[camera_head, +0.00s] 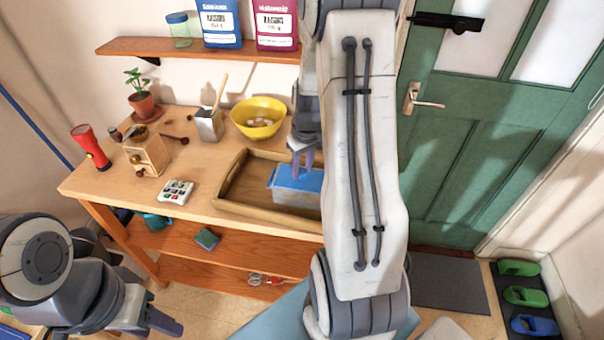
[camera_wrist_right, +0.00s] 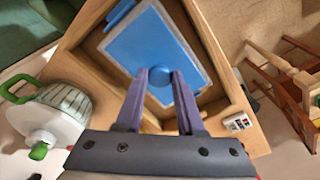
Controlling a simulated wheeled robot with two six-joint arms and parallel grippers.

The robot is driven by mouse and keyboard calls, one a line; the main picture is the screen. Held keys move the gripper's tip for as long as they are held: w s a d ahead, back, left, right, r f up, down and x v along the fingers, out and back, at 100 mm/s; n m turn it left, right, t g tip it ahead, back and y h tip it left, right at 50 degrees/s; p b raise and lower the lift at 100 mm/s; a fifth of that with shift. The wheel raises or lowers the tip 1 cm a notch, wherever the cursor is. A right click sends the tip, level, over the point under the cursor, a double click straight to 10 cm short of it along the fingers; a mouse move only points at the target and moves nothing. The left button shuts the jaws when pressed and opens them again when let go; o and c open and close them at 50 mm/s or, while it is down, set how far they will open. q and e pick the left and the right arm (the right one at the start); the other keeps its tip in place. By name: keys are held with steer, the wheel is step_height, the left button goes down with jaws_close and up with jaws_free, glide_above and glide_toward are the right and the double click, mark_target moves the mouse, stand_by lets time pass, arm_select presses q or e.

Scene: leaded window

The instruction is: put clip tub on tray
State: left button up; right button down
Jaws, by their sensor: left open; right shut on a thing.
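The clip tub (camera_head: 297,187) has a blue lid and a pale body. In the head view it is within the outline of the wooden tray (camera_head: 262,216), partly hidden by my right arm. I cannot tell whether its base touches the tray floor. My right gripper (camera_head: 299,170) points down, shut on the tub at the middle of its lid. In the right wrist view the fingers (camera_wrist_right: 163,76) hold a round blue knob on the lid (camera_wrist_right: 143,45), framed by the tray walls (camera_wrist_right: 207,35). My left gripper (camera_head: 158,324) is open and empty at the lower left, away from the table.
On the table (camera_head: 205,190) stand a yellow bowl (camera_head: 257,128), a grey pot (camera_head: 209,125), a wooden grinder (camera_head: 147,155), a red torch (camera_head: 88,146), a plant (camera_head: 141,102) and a calculator-like block (camera_head: 175,192). A shelf (camera_head: 190,47) hangs above.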

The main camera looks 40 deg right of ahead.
mark_target(303, 173)
step_height(303, 173, down, 3)
steer(key=shift+s+f+p, duration=0.1)
steer(key=shift+f+p, duration=0.05)
steer(key=shift+p, duration=0.25)
steer(key=shift+f, duration=0.1)
steer(key=shift+f, duration=0.1)
steer(key=c, duration=0.5)
jaws_free()
